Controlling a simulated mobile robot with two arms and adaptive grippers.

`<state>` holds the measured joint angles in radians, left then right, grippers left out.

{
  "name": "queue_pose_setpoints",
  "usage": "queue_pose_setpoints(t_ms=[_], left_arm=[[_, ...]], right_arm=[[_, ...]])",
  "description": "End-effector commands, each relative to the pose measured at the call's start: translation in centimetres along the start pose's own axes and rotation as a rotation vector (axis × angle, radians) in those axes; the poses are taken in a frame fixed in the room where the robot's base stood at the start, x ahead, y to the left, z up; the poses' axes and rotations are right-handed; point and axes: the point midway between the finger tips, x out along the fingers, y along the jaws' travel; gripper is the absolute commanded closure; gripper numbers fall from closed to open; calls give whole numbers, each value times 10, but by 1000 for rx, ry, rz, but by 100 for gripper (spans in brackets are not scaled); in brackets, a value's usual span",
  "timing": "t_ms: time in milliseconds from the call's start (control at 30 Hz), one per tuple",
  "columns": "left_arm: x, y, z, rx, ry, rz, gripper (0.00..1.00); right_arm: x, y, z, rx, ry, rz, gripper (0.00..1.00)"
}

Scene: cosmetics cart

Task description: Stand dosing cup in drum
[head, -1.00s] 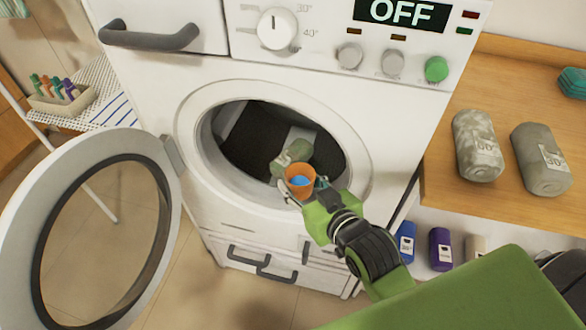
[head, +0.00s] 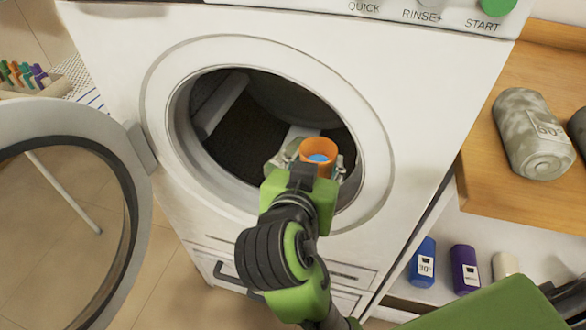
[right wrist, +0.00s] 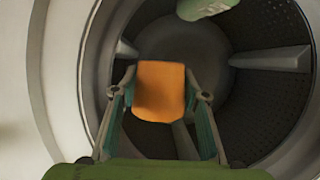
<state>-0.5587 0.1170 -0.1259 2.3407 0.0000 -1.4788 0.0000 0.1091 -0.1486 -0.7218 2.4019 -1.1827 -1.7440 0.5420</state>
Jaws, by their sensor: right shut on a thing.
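The orange dosing cup (head: 319,148), with something blue inside, is upright in my right gripper (head: 308,168). The gripper is shut on it, with a finger on each side, at the washer's open round doorway. The cup also shows in the right wrist view (right wrist: 160,90), between the fingers and in front of the drum (right wrist: 262,105). The dark drum interior (head: 240,145) shows pale ribs. A pale green bundle (right wrist: 207,8) shows at the top of the wrist view, inside the drum. I cannot tell the cup's exact depth. My left gripper is not in view.
The round door (head: 128,200) stands swung open at the left. The doorway's rim (head: 372,165) surrounds the opening. A wooden shelf (head: 485,160) at the right bears grey rolls (head: 533,133). Below it stand a blue bottle (head: 423,262) and a purple bottle (head: 464,268).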

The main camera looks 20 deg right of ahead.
Motion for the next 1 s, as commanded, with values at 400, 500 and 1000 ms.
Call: queue_pose_setpoints(t_ms=[400,500,1000], left_arm=[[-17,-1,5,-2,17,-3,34],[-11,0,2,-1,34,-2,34],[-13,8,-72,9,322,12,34]], right_arm=[[90,-47,14,-7,1,5,81],[108,-54,27,-6,0,5,81],[140,-69,46,-4,0,2,81]])
